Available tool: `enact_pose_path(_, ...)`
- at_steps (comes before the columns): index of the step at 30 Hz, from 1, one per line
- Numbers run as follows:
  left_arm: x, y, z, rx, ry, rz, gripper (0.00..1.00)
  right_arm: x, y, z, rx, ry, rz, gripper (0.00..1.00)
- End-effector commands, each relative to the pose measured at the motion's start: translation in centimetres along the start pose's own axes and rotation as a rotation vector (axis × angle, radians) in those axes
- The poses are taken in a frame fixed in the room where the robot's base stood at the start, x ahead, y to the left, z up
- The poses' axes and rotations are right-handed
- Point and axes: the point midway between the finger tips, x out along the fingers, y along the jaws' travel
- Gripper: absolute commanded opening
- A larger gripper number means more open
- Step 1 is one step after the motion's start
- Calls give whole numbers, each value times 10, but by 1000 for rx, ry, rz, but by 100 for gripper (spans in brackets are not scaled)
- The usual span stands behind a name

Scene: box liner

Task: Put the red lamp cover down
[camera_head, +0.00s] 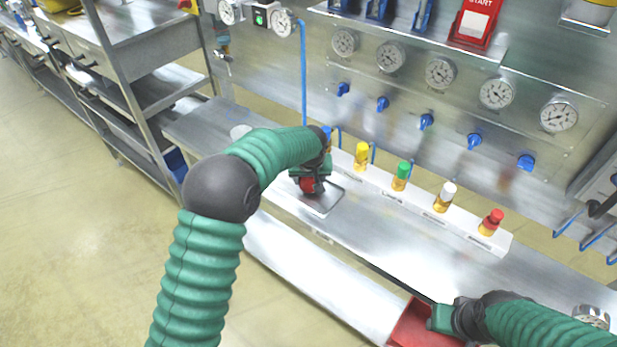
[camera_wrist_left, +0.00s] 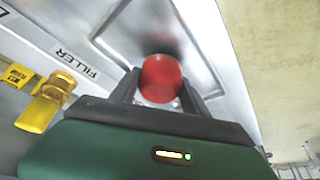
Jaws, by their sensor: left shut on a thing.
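The red lamp cover (camera_head: 307,184) is in my left gripper (camera_head: 311,176), over a square metal plate (camera_head: 324,203) on the bench. In the left wrist view the rounded red cover (camera_wrist_left: 161,77) sits between the two dark fingers of the left gripper (camera_wrist_left: 160,90). The metal plate (camera_wrist_left: 207,42) lies behind it with a dim reflection. I cannot tell whether the cover touches the plate. My right gripper (camera_head: 438,318) is at the bottom, beside a red box-like thing (camera_head: 415,330); its fingers are not clear.
A white strip on the bench carries yellow (camera_head: 361,156), green (camera_head: 402,175), white (camera_head: 445,197) and red-topped (camera_head: 491,222) fittings, close right of the plate. A gauge panel (camera_head: 440,90) stands behind. Metal shelving (camera_head: 130,75) is at left. The floor (camera_head: 70,230) is clear.

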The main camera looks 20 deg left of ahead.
Motion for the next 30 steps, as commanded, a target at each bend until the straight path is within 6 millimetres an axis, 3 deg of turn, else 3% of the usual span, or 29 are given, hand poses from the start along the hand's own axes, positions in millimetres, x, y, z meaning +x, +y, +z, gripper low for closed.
enact_pose_path(7,4,-5,0,-5,1,4,13,0,0,0,0,0,0,36)
enact_pose_path(8,4,-5,0,-5,0,3,56,0,0,0,-1,0,0,36)
enact_pose_path(12,3,-3,0,-3,2,1,75,0,0,0,-1,0,0,36)
enact_pose_path(23,-2,-2,0,-3,2,1,76,0,0,0,0,0,0,36)
enact_pose_path(26,-18,-2,-1,-4,4,2,76,0,0,0,0,0,0,36)
enact_pose_path(30,-54,-3,-2,-4,7,4,76,1,0,0,-1,0,0,36)
